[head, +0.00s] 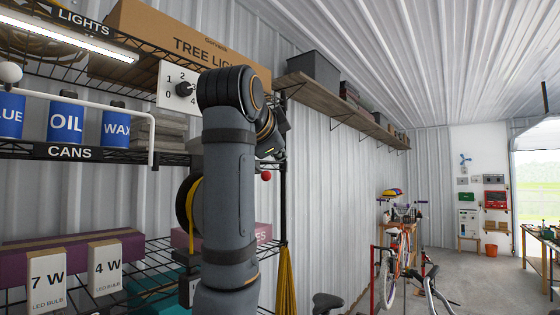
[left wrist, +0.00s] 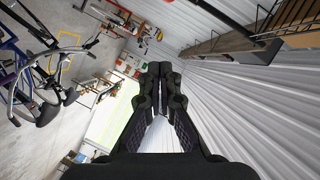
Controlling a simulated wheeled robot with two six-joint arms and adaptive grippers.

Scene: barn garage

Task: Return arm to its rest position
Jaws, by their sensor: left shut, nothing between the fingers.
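My left arm rises in the middle of the head view in front of the shelves, bent at the top. Its wrist end lies behind and to the right of the bend, mostly hidden by the arm. In the left wrist view the left gripper (left wrist: 160,72) has its fingertips together, with nothing between them. It points into free air, away from any object. My right gripper shows in neither view.
Wire shelves on the left hold blue cans (head: 66,122), a dial plate (head: 181,87), a large cardboard box (head: 190,42) and bulb boxes (head: 105,268). A bicycle (head: 392,262) stands further back.

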